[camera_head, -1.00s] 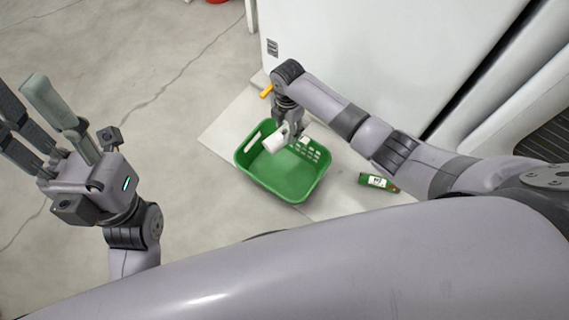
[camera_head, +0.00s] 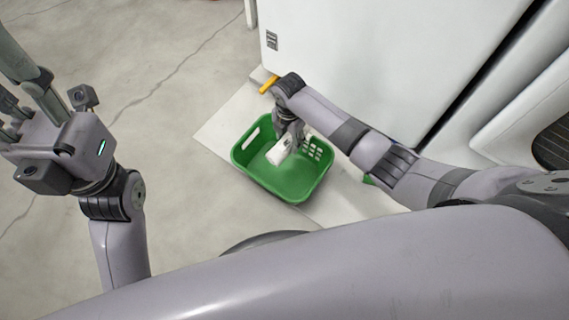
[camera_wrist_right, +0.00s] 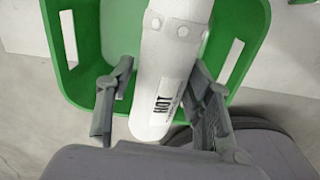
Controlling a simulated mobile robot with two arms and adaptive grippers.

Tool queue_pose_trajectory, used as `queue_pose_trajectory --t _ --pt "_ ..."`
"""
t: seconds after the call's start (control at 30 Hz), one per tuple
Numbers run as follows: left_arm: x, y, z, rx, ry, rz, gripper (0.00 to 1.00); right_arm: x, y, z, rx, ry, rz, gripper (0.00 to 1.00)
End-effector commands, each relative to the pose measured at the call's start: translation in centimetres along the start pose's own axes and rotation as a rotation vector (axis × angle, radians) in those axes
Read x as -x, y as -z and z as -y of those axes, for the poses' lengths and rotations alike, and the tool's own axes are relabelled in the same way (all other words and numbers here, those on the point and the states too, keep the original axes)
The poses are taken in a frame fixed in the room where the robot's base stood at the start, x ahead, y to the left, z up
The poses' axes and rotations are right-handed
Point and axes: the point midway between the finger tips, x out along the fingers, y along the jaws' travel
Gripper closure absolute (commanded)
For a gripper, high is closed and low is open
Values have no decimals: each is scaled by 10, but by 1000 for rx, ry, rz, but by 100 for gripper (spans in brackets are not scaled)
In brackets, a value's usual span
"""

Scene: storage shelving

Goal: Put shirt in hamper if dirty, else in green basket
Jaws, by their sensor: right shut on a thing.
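My right gripper (camera_head: 288,135) is shut on a white cylindrical thing (camera_head: 279,151), held tilted over or in the green basket. In the right wrist view the white thing (camera_wrist_right: 170,60) lies between my right fingers (camera_wrist_right: 155,100). My left gripper (camera_head: 20,100) is raised at the left edge, fingers apart and empty, tips partly cut off. I see no shirt and no hamper.
The basket stands on a pale board (camera_head: 215,128) on the cracked concrete floor (camera_head: 150,120). A large white cabinet (camera_head: 370,60) rises behind my right arm. A small yellow piece (camera_head: 268,84) is by its corner. A bit of green (camera_head: 368,180) shows beside my right arm.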

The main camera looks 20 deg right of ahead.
Motion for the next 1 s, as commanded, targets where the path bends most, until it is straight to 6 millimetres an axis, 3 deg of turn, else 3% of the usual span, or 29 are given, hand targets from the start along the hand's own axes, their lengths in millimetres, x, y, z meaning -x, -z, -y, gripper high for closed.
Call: queue_pose_trajectory --t 0.17,0.2,0.5,0.83,1.0 --pt "0 0 0 0 0 0 60 1 0 0 0 -1 0 85" --pt "0 0 0 1 0 0 60 1 0 0 0 -1 0 50" --pt "0 0 0 1 0 -1 60 1 0 0 0 -1 0 30" --pt "1 0 0 1 1 4 60 2 0 0 0 0 0 30" --pt "0 0 0 1 0 3 60 21 -1 -1 -1 -3 1 30"
